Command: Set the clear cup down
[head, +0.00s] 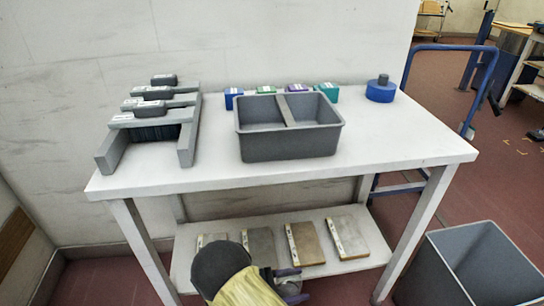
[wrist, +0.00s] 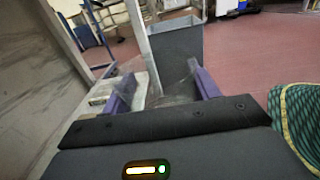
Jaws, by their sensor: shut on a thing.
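My gripper (head: 290,284) is low at the front of the table, in front of the lower shelf in the head view. Its purple fingers also show in the wrist view (wrist: 163,88), set apart around the clear cup. The clear cup (wrist: 170,98) is see-through and hard to make out between the fingers. In the head view only a small part of the cup (head: 291,289) shows beside the fingers, and my arm hides some of the area. The gripper is shut on the cup, which appears held in the air; its base is not clear.
The white table (head: 410,150) carries a grey divided bin (head: 262,147), a grey rack (head: 187,148), several small coloured boxes (head: 265,90) and a blue round item (head: 381,92). Flat panels (head: 304,244) lie on the lower shelf (head: 370,263). A grey open bin (head: 478,268) stands at right.

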